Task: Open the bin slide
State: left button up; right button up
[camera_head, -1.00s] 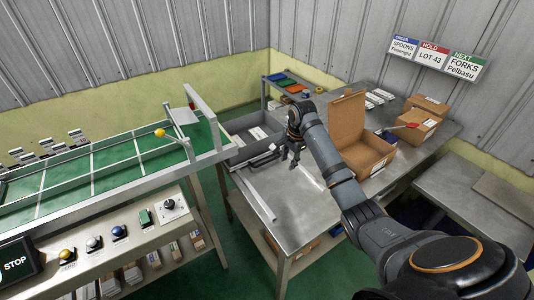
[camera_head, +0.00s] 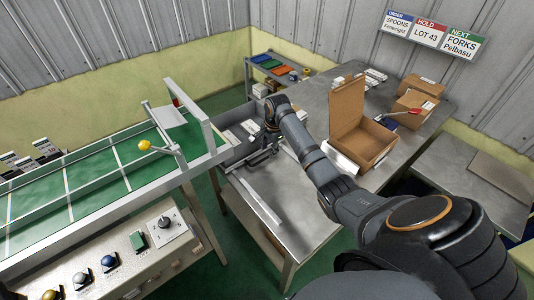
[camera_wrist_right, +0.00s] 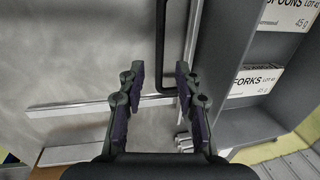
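In the right wrist view, the bin (camera_wrist_right: 272,70) is on the right, with labelled spoons and forks packs inside. A dark bar handle (camera_wrist_right: 160,45) runs down the middle of that view and bends right toward the bin. My right gripper (camera_head: 264,154) is at the bin's table-side edge. In the wrist view my right gripper (camera_wrist_right: 161,74) is open, with the handle between its spread fingers and gaps showing on both sides. My left gripper is out of view.
The metal table (camera_head: 299,218) has a light rail (camera_head: 262,203) along its near left edge. An open cardboard box (camera_head: 362,130) stands to the right of my arm. The conveyor (camera_head: 95,175) carries a yellow ball (camera_head: 144,145) on its rail.

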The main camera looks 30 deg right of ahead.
aim_at(267, 157)
jog(key=f, duration=0.3)
jog(key=shift+w+f, duration=0.35)
jog(key=shift+f, duration=0.05)
jog(key=shift+c, duration=0.3)
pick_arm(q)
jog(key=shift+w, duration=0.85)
pick_arm(e)
grip_shut()
